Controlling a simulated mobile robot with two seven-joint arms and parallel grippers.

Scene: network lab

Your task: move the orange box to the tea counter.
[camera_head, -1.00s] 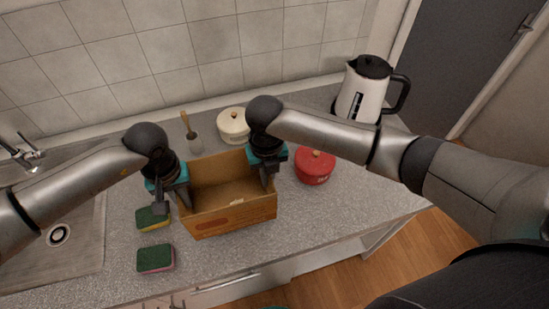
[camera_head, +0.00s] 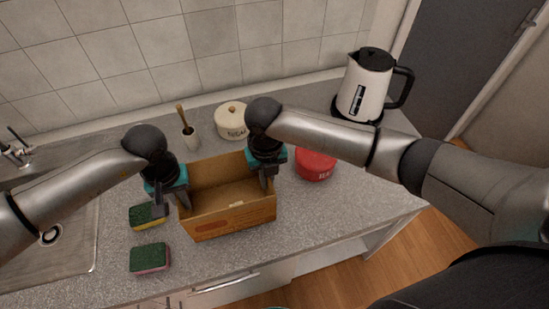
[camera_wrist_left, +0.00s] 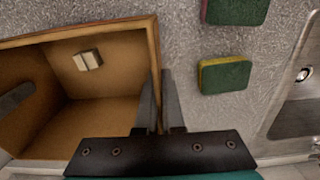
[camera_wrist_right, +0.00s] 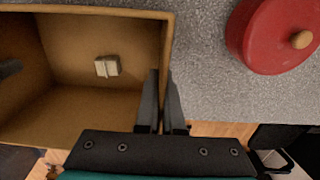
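The orange box (camera_head: 232,218) is an open-topped, orange-brown carton over the front of the grey counter, level and upright. A small pale block (camera_wrist_left: 88,60) lies inside it. My left gripper (camera_head: 180,200) is shut on the box's left wall; its fingers straddle the wall in the left wrist view (camera_wrist_left: 160,105). My right gripper (camera_head: 266,182) is shut on the right wall, which runs between its fingers in the right wrist view (camera_wrist_right: 162,100). The underside of the box is hidden, so its clearance above the counter is unclear.
Two green-topped sponges (camera_head: 150,258) lie left of the box, near the sink (camera_head: 75,245). A red pot (camera_head: 316,165) is close on the right; a kettle (camera_head: 364,88) stands back right.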

